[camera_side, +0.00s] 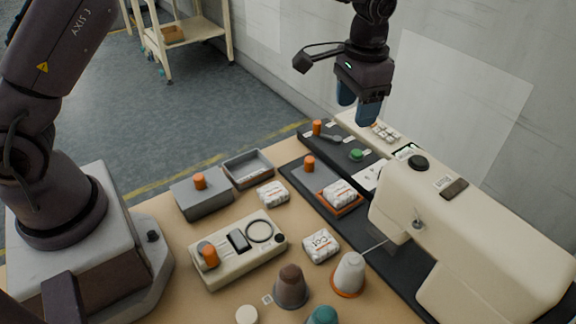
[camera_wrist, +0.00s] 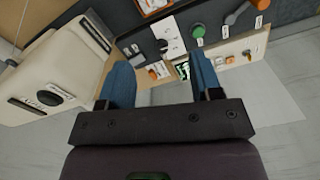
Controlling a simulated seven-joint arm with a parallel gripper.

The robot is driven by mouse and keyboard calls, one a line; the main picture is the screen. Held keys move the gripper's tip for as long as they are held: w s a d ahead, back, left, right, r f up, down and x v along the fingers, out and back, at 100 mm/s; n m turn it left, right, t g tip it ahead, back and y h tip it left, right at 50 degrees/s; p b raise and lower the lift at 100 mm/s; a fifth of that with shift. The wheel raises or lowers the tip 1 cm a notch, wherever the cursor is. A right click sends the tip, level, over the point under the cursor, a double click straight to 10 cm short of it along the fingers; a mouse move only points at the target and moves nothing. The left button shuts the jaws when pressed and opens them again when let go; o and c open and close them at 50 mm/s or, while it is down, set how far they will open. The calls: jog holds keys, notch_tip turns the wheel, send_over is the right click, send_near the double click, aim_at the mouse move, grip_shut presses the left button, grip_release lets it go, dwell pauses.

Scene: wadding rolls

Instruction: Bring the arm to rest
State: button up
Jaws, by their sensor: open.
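My gripper (camera_side: 359,108) hangs in the air above the far end of the table, over the dark panel with the controls. Its two blue fingers are apart with nothing between them. In the wrist view my gripper (camera_wrist: 163,85) also shows open and empty, with the panel beyond the fingertips. My arm's base stands at the left of the table.
A cream machine (camera_side: 480,225) stands at the right, close to my gripper. Wadding rolls (camera_side: 321,246) (camera_side: 272,194), a grey bin (camera_side: 248,168), a grey box (camera_side: 203,198), a cream device (camera_side: 238,250) and several cones (camera_side: 291,287) occupy the table. A cart (camera_side: 190,42) stands behind.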

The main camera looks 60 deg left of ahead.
jog(key=s+a+r+n+t, duration=0.1)
jog(key=s+a+r+t, duration=0.1)
jog(key=s, duration=0.7)
jog(key=s+a+r+n+t, duration=0.1)
jog(key=s+a+r+t, duration=0.1)
jog(key=s+a+r, duration=0.2)
jog(key=s+a+r+t, duration=0.1)
jog(key=s+a+r, duration=0.3)
jog(key=s, duration=1.1)
notch_tip(320, 180, up, 4)
jog(key=shift+f+n+t, duration=0.2)
jog(key=shift+n+t, duration=0.2)
jog(key=shift+s, duration=0.1)
